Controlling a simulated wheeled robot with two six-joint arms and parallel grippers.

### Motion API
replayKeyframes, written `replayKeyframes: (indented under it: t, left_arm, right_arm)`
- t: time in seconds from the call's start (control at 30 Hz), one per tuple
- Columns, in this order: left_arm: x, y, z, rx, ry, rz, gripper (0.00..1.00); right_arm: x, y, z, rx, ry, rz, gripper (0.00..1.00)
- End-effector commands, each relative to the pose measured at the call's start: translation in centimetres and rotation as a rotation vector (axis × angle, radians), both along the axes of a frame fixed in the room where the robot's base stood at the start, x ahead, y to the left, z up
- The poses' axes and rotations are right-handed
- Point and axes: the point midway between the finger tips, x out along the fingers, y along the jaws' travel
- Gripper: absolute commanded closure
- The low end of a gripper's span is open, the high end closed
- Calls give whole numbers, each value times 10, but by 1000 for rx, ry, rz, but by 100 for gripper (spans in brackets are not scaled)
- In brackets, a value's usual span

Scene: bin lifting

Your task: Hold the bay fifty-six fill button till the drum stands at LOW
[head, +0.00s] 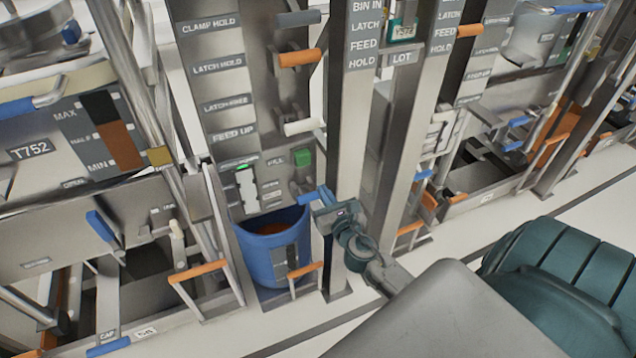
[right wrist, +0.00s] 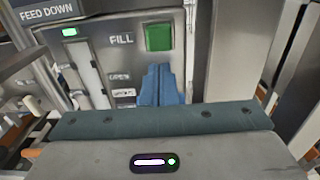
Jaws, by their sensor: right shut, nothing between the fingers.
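The green fill button (head: 303,157) is on the grey panel above a blue drum (head: 262,262). In the right wrist view the button (right wrist: 159,37) sits beside the label FILL. The drum stands upright in its bay with something orange inside; its dark level strip (head: 293,256) is too small to read. My right gripper (head: 308,197) is shut and empty, its blue fingers (right wrist: 160,84) together. In the right wrist view the fingertips show below the button, apart from it. No readable bay number shows at the drum. My left gripper is not in view.
A white slotted strip (head: 248,190) with a lit green lamp (right wrist: 69,31) is left of the button. A white-tipped lever (head: 303,126) juts out above. A steel post (head: 347,130) stands close on the right. An orange handle (head: 305,268) is in front of the drum.

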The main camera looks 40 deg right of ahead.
Motion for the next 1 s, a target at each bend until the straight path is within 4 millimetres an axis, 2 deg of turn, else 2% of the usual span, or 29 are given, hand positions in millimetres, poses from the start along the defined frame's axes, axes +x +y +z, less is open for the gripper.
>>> replayKeyframes:
  t: [0.1,0.23,1.0]
  left_arm:
    - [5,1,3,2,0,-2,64]
    - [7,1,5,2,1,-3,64]
    - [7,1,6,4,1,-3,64]
  right_arm:
    - [-14,3,-2,-1,1,1,100]
    - [-20,5,-1,0,0,1,100]
    - [-20,5,0,1,0,0,100]
